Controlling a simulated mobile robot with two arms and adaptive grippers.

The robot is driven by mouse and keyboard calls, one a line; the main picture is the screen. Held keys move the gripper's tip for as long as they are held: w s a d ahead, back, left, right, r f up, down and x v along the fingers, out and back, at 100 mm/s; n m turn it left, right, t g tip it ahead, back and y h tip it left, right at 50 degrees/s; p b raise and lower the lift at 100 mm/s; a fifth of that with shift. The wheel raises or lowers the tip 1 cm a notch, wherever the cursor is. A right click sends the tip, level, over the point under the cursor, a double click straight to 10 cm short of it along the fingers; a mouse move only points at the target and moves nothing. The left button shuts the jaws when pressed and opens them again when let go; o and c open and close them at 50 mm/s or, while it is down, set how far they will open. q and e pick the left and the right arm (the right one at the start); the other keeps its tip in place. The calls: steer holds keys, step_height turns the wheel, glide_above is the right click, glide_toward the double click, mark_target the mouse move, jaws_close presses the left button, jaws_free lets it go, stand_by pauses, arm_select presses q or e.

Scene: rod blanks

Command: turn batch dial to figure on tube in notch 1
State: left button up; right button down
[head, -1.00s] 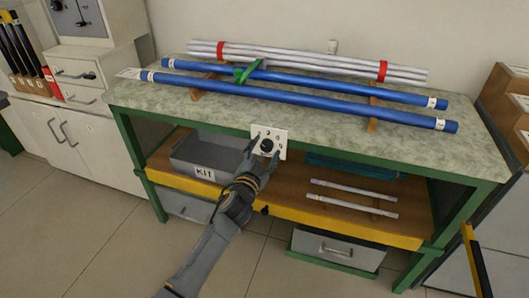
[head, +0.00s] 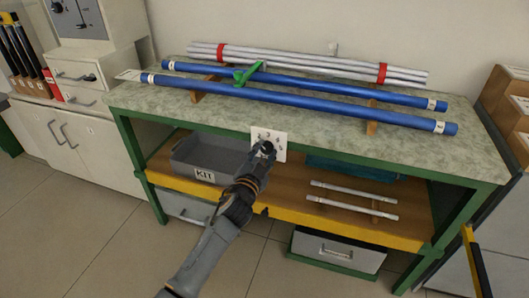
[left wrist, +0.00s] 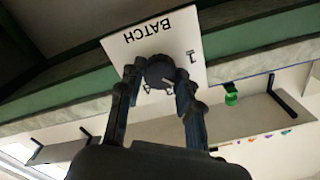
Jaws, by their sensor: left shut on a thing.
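The batch dial is a dark round knob (left wrist: 160,70) on a white plate (head: 282,152) on the bench's front edge. The plate (left wrist: 190,45) reads BATCH in the left wrist view. Small figures surround the knob in the head view; the pointer's setting is unclear. My left gripper (head: 265,154) is shut on the knob, with one finger on each side in the left wrist view (left wrist: 158,76). Two blue tubes, a rear one (head: 310,85) and a front one (head: 300,101), lie on wooden rests. Their white end labels are too small to read surely. My right gripper is not in view.
Grey-white rods (head: 300,62) with red bands lie behind the blue tubes, near a green piece (head: 247,73). A grey KIT bin (head: 212,160) and two thin rods (head: 350,199) are on the lower shelf. Cabinets (head: 75,140) stand at left.

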arm_select(q)
steer(key=m, duration=0.4)
steer(key=shift+m+p, duration=0.35)
steer(key=shift+m, duration=1.55)
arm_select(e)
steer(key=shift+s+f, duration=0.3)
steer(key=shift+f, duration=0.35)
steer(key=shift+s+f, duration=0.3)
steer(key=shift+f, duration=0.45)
arm_select(q)
steer(key=o, duration=1.1)
steer(key=shift+o, duration=0.2)
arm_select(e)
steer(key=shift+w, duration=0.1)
arm_select(q)
steer(key=v, duration=1.2)
